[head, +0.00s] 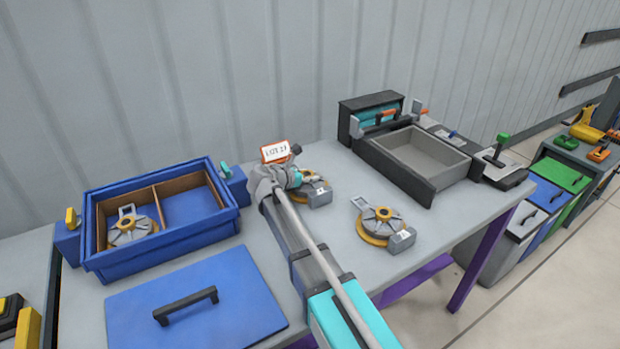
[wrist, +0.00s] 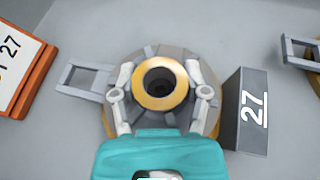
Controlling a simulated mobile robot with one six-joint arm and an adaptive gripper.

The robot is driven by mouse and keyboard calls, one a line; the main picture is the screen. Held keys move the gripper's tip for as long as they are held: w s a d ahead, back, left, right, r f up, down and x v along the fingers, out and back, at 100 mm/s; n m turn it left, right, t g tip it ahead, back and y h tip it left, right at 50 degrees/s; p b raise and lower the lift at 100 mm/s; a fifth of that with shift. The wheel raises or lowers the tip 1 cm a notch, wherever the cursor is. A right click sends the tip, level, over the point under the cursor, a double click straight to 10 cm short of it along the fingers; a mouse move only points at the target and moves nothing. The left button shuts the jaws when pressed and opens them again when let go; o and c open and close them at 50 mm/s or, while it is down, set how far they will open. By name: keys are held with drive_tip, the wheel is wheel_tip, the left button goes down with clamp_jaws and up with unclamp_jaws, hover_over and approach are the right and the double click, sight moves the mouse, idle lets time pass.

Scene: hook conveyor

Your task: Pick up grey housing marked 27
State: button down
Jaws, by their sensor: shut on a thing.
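The grey housing marked 27 (wrist: 252,110) has a round body with a yellow ring, a dark central bore, a square loop on the left and a numbered block on the right. It also shows in the head view (head: 320,193), partly hidden by my arm. My gripper (wrist: 160,78) is above it, with its two fingers shut on the raised hub, one on each side. In the head view my gripper (head: 293,178) is at the housing's left side. I cannot tell whether the housing touches the table.
An orange sign marked LOT 27 (head: 277,152) stands behind the housing. A second similar housing (head: 380,222) lies to the right. A blue box (head: 160,249) with another housing (head: 131,229) inside stands left. A grey open tray (head: 425,157) stands back right. A blue lid (head: 230,310) lies in front.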

drive_tip(key=shift+r, duration=0.2)
wheel_tip(320, 180, up, 2)
drive_tip(key=p, duration=0.2)
drive_tip(key=shift+r+p, duration=0.15)
drive_tip(key=shift+p, duration=0.15)
drive_tip(key=s+d+r+p, duration=0.1)
drive_tip(key=s+r+p, duration=0.9)
drive_tip(key=s, duration=0.4)
drive_tip(key=shift+d+r, duration=0.15)
drive_tip(key=shift+d, duration=0.05)
